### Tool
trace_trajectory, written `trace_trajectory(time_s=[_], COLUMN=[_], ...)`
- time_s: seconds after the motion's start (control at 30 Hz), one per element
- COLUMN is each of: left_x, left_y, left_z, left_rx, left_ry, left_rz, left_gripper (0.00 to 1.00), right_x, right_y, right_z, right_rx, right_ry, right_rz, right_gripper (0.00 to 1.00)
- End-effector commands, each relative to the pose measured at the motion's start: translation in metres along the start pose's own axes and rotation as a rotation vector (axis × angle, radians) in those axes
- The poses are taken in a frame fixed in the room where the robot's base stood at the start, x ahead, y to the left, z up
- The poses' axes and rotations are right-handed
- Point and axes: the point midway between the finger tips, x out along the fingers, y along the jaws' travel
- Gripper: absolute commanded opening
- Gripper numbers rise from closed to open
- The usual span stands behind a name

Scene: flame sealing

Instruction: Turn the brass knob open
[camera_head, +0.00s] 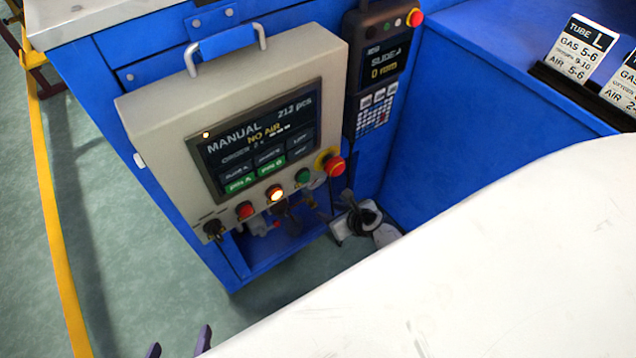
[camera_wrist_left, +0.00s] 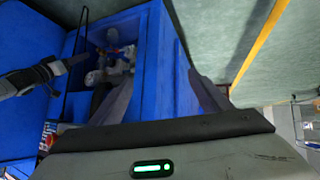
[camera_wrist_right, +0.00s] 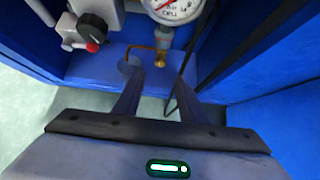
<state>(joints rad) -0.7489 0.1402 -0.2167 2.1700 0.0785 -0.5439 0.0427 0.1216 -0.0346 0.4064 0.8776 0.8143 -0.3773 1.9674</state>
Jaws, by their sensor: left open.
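A brass-coloured pipe and fitting (camera_wrist_right: 158,54) stand below a round white gauge (camera_wrist_right: 176,8) in the right wrist view. I cannot make out which brass part is the knob. My right gripper (camera_wrist_right: 158,80) is open and empty, with its fingers pointing toward the brass fitting and apart from it. The right gripper is not clear in the head view. My left gripper (camera_head: 178,345) shows only as two dark fingertips at the bottom edge of the head view. It is open and empty, facing a blue cabinet (camera_wrist_left: 152,75) in the left wrist view.
A beige control panel (camera_head: 145,120) has a screen (camera_head: 260,140) reading MANUAL, NO AIR. A grey box with a red-tipped black knob (camera_wrist_right: 92,30) is left of the gauge. A dark hose hangs right of the brass pipe.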

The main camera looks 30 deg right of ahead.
Motion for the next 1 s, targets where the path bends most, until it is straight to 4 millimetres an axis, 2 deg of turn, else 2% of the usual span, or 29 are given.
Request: trace_trajectory(time_s=[0.03, 0.3, 0.5, 0.7, 1.0], left_x=[0.006, 0.037, 0.049, 0.052, 0.051], left_y=[0.0, 0.011, 0.022, 0.028, 0.03], left_z=[0.005, 0.015, 0.022, 0.023, 0.022], left_rx=[-0.002, 0.027, 0.062, 0.079, 0.082], left_ry=[0.001, -0.08, -0.147, -0.175, -0.182], left_rz=[0.004, 0.062, 0.112, 0.139, 0.144], left_gripper=[0.71, 0.71, 0.71, 0.71, 0.71], right_x=[0.011, 0.058, 0.084, 0.094, 0.095], right_y=[-0.001, -0.001, 0.0, -0.001, -0.001], right_z=[-0.002, -0.004, -0.004, -0.002, 0.0], right_rx=[-0.002, -0.008, -0.01, -0.009, -0.01], right_ry=[-0.002, -0.002, 0.0, 0.001, 0.001], right_rz=[-0.001, 0.0, 0.001, 0.0, 0.0], right_gripper=[0.38, 0.38, 0.38, 0.38, 0.38])
